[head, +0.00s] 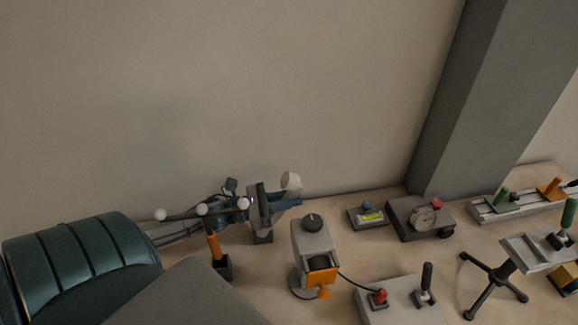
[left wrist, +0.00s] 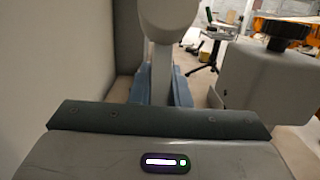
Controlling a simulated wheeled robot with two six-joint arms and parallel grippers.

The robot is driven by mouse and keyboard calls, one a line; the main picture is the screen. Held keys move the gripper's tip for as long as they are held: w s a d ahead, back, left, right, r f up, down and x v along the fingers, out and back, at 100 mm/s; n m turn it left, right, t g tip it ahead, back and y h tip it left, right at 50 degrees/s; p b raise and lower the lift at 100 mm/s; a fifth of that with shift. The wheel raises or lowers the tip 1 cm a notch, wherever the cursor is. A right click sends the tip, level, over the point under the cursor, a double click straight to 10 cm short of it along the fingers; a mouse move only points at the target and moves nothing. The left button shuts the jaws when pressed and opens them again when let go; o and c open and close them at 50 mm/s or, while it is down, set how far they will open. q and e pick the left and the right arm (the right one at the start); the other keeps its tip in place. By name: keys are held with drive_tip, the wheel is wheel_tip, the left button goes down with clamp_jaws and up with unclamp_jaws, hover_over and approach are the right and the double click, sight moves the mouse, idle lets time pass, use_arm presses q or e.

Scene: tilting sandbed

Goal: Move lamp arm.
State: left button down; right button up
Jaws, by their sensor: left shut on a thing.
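The pale lamp arm with a rounded white head (head: 291,182) stands behind and left of a grey device. In the left wrist view the white arm (left wrist: 160,22) runs down between the fingers. My left gripper (head: 290,203) comes in from the left along the wall, its blue fingers shut on the lamp arm. In the left wrist view the blue fingers (left wrist: 160,90) lie on both sides of it; the dark gripper body hides the lower part of the hold. My right gripper is not in view.
The grey device (head: 312,240) with a black knob stands just right of my gripper. A bar with white balls on an orange post (head: 214,246) is in front of my arm.

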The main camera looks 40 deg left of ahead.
use_arm(q)
drive_tip(key=c, duration=1.4)
unclamp_jaws()
drive_tip(key=shift+o, duration=0.2)
drive_tip(key=p+v, duration=0.3)
drive_tip(key=v, duration=0.7)
drive_tip(key=shift+s+a, duration=0.2)
drive_tip(key=shift+s, duration=0.1)
drive_tip(key=shift+f, duration=0.1)
